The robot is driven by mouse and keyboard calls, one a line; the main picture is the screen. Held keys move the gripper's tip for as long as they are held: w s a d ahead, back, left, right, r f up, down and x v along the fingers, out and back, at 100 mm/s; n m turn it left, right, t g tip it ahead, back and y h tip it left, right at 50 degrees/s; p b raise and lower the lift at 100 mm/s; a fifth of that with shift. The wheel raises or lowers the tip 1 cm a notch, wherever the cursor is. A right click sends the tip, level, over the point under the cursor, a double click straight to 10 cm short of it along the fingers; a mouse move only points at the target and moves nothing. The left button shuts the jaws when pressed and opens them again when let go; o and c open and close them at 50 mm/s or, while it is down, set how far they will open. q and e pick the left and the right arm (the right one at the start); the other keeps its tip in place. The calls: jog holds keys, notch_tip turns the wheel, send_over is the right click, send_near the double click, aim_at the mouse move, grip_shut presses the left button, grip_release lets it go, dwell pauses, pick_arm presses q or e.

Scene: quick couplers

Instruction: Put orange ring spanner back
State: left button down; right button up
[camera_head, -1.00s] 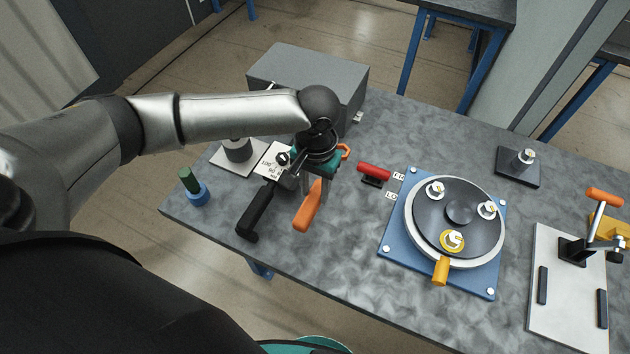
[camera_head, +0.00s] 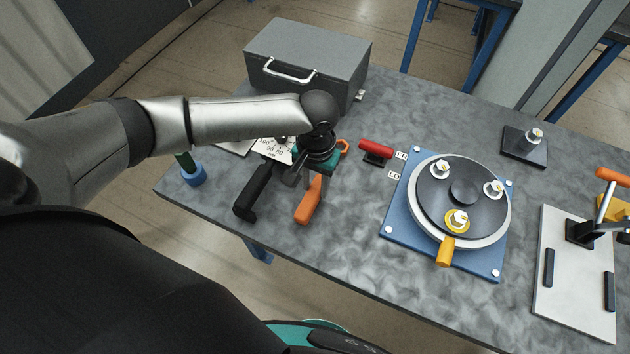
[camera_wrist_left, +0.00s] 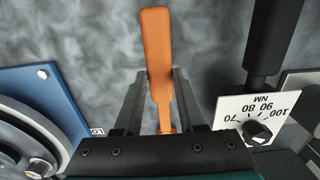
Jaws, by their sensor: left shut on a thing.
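The orange ring spanner (camera_head: 309,201) is in my left gripper (camera_head: 318,178), with its handle pointing towards the table's front edge. Its orange ring end (camera_head: 343,146) shows just past the gripper on the right. In the left wrist view the orange handle (camera_wrist_left: 158,60) runs between the two fingers of the left gripper (camera_wrist_left: 160,95), which is shut on it. I cannot tell how high the spanner is above the table. My right gripper is not in view.
A black-handled tool (camera_head: 252,192) with a scale card (camera_head: 275,149) lies close left. A red-handled piece (camera_head: 376,147) stands right. Further right is a blue plate (camera_head: 398,231) with a round disc and a yellow-handled spanner (camera_head: 446,251). A grey toolbox (camera_head: 306,45) stands behind.

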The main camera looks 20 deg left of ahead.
pick_arm(q)
jog(key=shift+f, duration=0.2)
dwell(0.4)
jog(key=shift+c, duration=2.1)
grip_release()
jog(key=shift+f, duration=0.1)
notch_tip(320, 180, up, 15)
jog(key=p, duration=0.2)
jog(key=shift+w+r, duration=0.15)
jog(key=shift+r, duration=0.05)
